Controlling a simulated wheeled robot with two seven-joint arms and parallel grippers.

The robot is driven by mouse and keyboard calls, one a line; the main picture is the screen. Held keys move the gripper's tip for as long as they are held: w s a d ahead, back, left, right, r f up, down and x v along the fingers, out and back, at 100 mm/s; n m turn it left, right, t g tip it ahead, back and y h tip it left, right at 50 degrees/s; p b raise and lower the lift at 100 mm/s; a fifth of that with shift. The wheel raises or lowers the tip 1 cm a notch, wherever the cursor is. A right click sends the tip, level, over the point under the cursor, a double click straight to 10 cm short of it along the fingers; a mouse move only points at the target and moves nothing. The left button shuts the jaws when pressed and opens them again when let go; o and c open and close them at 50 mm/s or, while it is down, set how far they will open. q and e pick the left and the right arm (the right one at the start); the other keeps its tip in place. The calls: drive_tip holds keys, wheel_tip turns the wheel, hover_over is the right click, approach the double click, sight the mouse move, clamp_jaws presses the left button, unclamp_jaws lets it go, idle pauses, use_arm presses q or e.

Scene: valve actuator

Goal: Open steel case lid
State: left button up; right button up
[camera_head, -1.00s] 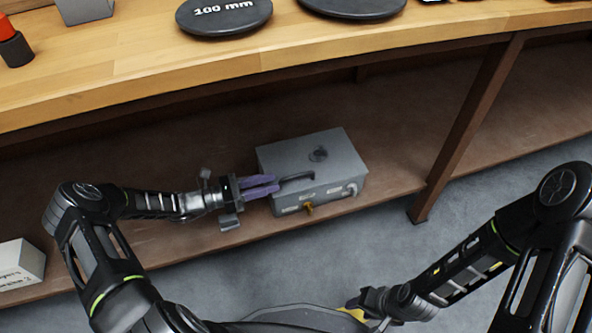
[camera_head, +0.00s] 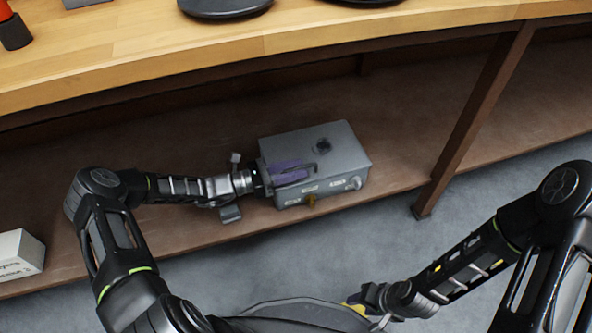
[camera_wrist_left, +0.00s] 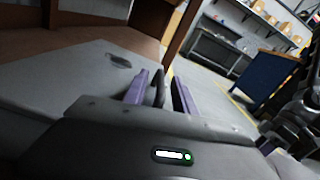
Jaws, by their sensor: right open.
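The grey steel case (camera_head: 338,158) sits on the lower shelf with its lid shut; a dark round mark shows on the lid. A dark handle (camera_head: 322,146) is at the lid's front left edge and also shows in the left wrist view (camera_wrist_left: 159,88). My left gripper (camera_head: 305,172) is at the case's front left corner, its purple fingers on either side of the handle. In the left wrist view (camera_wrist_left: 160,90) gaps show between handle and fingers, so it is open around it. My right gripper (camera_head: 358,308) is low by my base, far from the case, mostly hidden.
The wooden worktop (camera_head: 150,60) overhangs the shelf (camera_head: 130,236) behind the case. A brown table leg (camera_head: 470,130) stands to the right of the case. A white box (camera_head: 20,254) lies at the shelf's left end. Grey floor (camera_head: 430,235) is clear in front.

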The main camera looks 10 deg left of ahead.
use_arm(q)
drive_tip(key=shift+w+d, duration=0.1)
drive_tip(key=shift+d, duration=0.05)
drive_tip(key=shift+c, duration=0.3)
clamp_jaws()
idle(1.1)
